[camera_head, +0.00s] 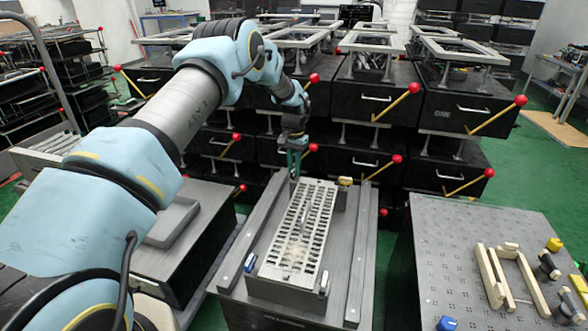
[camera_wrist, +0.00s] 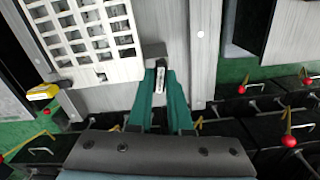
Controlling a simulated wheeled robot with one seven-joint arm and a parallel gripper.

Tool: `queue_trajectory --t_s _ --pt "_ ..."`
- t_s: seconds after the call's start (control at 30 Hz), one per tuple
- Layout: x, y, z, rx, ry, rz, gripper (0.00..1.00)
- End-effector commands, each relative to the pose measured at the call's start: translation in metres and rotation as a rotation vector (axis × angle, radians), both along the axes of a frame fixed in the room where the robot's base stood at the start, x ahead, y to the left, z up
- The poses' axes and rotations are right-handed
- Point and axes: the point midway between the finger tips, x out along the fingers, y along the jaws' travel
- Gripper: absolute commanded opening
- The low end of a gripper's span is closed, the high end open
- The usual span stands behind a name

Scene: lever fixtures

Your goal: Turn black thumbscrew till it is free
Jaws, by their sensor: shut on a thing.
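My gripper (camera_head: 294,174) reaches down to the far left corner of the slotted light plate (camera_head: 322,222) on the grey fixture. In the wrist view, its two teal fingers (camera_wrist: 160,73) come together at the tips around a small dark piece, which appears to be the black thumbscrew (camera_wrist: 154,51). The piece stands at the plate's corner, and the fingers hide part of it. In the head view the thumbscrew is too small and covered to make out clearly. The plate's holes also show in the wrist view (camera_wrist: 121,68).
Black drawer units with red-knobbed levers (camera_head: 397,159) stand behind. A perforated table (camera_head: 440,240) with a wooden frame is at right.

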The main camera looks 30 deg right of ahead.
Motion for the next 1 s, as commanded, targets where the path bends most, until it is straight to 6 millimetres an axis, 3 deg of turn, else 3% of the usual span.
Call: queue_trajectory --t_s 0.4,0.97,1.0 --pt "0.0004 0.0001 0.0004 0.0 -0.001 0.201 0.0" --pt "0.0002 -0.0001 0.0004 0.0 0.0 0.233 0.0" --pt "0.0002 -0.0001 0.0004 0.0 0.0 0.233 0.18"
